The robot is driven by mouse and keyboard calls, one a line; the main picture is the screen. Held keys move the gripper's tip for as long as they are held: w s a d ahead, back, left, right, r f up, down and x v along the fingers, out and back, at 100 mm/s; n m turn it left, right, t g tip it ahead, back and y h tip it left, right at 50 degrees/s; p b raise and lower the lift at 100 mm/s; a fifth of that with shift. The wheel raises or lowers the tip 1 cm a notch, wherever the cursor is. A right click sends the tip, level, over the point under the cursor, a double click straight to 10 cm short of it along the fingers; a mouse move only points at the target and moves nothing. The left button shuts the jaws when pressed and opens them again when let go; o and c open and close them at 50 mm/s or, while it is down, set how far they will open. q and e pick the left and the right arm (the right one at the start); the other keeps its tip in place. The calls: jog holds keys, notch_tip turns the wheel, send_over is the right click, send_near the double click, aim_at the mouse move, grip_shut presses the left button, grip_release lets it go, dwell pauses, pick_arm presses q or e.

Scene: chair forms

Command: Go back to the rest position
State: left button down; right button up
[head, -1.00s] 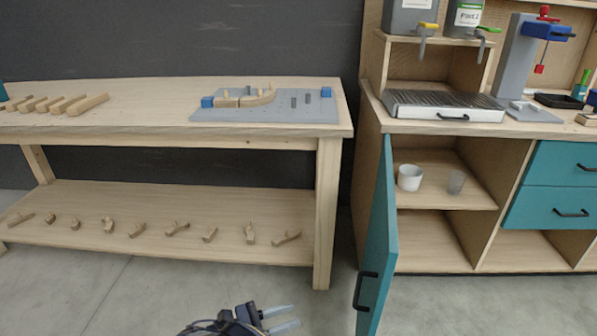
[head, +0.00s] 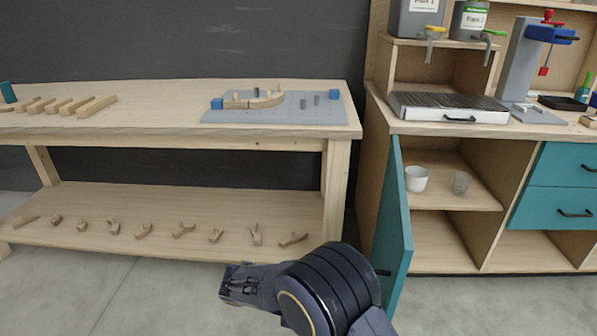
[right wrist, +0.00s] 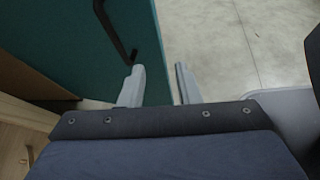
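In the head view a dark arm of mine (head: 325,285) comes in from the bottom right and reaches left, low in front of the workbench. No gripper fingers show clearly on it there. In the right wrist view my right gripper (right wrist: 158,82) has its two pale fingers apart with nothing between them. Its left finger appears close to the teal cabinet door (right wrist: 75,45); I cannot tell whether they touch. My left gripper is not in view.
The teal door (head: 390,215) stands open, its black handle (right wrist: 115,28) near the gripper. Left is a wooden workbench (head: 150,90) with a grey board (head: 225,116) and a lower shelf (head: 200,205) of wooden pieces. Concrete floor (head: 60,290) is clear at lower left.

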jog(key=s+d+r+m+g+y, duration=0.3)
jog(key=s+d+r+m+y, duration=0.15)
jog(key=d, duration=0.35)
jog(key=s+d+r+m+t+y, duration=0.35)
jog(key=s+m+y, duration=0.3)
jog(key=s, duration=0.25)
jog(key=s+d+r+m+t+y, duration=0.3)
jog(key=s+m+t+y, duration=0.2)
jog(key=s+m, duration=0.3)
notch_tip(320, 180, up, 20)
jog(key=p, duration=2)
jog(key=shift+r+m+p, duration=0.15)
jog(key=shift+m+p, duration=0.15)
jog(key=shift+p, duration=0.05)
